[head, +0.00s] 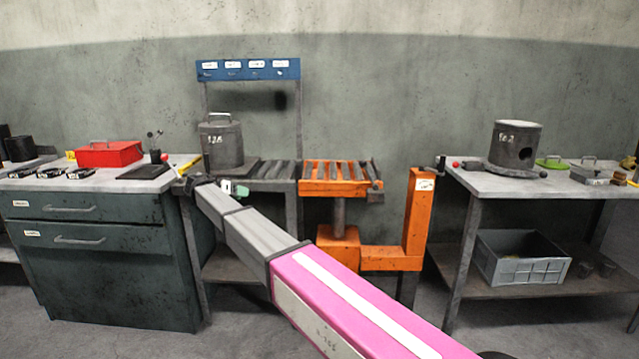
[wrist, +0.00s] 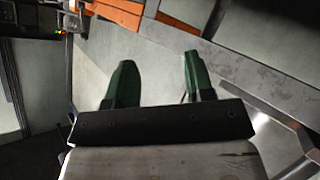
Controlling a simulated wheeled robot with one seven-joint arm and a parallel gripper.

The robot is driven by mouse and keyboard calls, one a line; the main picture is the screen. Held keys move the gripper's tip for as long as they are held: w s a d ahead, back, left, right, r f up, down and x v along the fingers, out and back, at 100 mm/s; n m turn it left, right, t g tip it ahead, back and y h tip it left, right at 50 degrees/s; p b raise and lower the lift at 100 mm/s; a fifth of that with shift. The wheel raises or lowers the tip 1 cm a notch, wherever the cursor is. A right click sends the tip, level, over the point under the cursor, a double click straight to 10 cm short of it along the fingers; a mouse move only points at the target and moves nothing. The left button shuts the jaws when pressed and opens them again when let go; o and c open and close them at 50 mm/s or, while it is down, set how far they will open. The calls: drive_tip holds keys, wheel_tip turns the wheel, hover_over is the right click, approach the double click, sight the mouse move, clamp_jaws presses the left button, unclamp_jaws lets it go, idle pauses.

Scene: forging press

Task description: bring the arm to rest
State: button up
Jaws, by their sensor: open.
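My arm reaches from the lower right of the head view, with a pink link and then grey links, to a dark joint near the corner of the left bench. My gripper shows in the wrist view (wrist: 158,62), with two green fingers spread apart and nothing between them. Bare grey floor shows beyond the fingers. In the head view the fingers are not clearly seen; a small green patch shows beside the far end of the arm.
The left bench (head: 90,245) carries a red box (head: 109,153). An orange roller stand (head: 338,245) is behind my arm. The right table (head: 480,182) holds a drum (head: 515,144); a grey crate (head: 520,265) is below.

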drive_tip(key=s+d+f+n+g+y, duration=0.15)
drive_tip(key=s+d+f, duration=0.35)
drive_tip(key=d, duration=0.6)
drive_tip(key=s+d+f+n+g+y, duration=0.1)
drive_tip(key=s+d+f+g, duration=0.1)
drive_tip(key=d+f, duration=0.75)
drive_tip(key=s+d+f+n+g+y, duration=0.15)
drive_tip(key=s+d+f, duration=0.3)
drive_tip(key=d, duration=0.75)
drive_tip(key=s+d+f+g+y, duration=0.1)
drive_tip(key=s+d+f+y, duration=0.2)
drive_tip(key=s+d, duration=0.5)
drive_tip(key=s+d+f+g+y, duration=0.1)
drive_tip(key=s+d+f+y, duration=0.2)
drive_tip(key=s+d+f, duration=0.3)
drive_tip(key=s+d, duration=0.3)
drive_tip(key=s, duration=0.4)
drive_tip(key=shift+d+n+g+y, duration=0.3)
drive_tip(key=shift+g, duration=0.1)
drive_tip(key=shift+f, duration=0.1)
